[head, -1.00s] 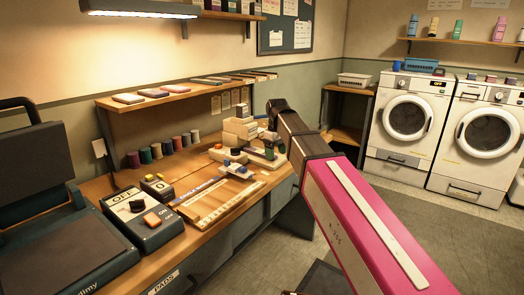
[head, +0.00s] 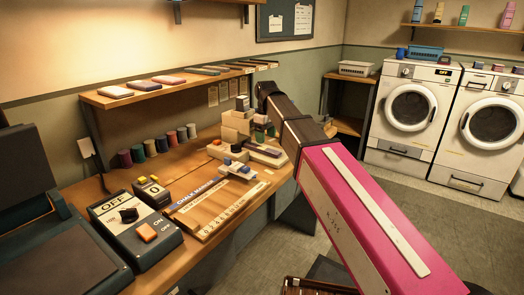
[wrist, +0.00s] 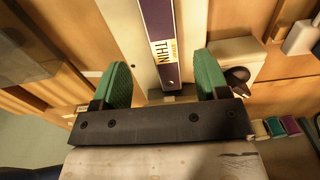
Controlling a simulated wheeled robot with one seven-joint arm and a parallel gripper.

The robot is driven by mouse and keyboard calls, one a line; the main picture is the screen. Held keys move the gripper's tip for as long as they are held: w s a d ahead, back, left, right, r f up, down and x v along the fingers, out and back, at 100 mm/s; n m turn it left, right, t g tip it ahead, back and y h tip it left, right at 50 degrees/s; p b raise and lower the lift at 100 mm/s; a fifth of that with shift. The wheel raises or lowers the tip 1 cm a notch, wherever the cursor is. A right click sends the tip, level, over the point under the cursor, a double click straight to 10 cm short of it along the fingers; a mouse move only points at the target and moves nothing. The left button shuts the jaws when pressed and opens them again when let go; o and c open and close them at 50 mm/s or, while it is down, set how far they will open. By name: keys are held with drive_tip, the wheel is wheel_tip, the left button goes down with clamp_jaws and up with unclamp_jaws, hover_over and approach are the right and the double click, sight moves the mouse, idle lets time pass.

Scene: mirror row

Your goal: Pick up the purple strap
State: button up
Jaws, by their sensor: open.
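The purple strap (wrist: 158,35) is a long dark purple strip with a white and yellow label reading "THIN". In the wrist view it runs from the top edge down between the two green fingers of my gripper (wrist: 162,82). The fingers are open, with a gap on each side of the strap. Its near end lies just past my gripper's dark crossbar, and its far end is out of the picture. In the head view my gripper (head: 262,130) is small and partly hidden by my arm, over the pale device on the bench.
The wooden bench holds a chalk marker board (head: 218,205), a control box (head: 135,230) with an orange switch, and several thread spools (head: 160,147). A raised shelf (head: 165,92) runs behind. Two washers (head: 408,115) stand at the right, with open floor before them.

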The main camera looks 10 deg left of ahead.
sight(265, 149)
drive_tip(key=shift+s+a+f, duration=0.1)
drive_tip(key=shift+f, duration=1.2)
drive_tip(key=shift+a+f, duration=0.1)
drive_tip(key=shift+f, duration=1.2)
drive_tip(key=c, duration=1)
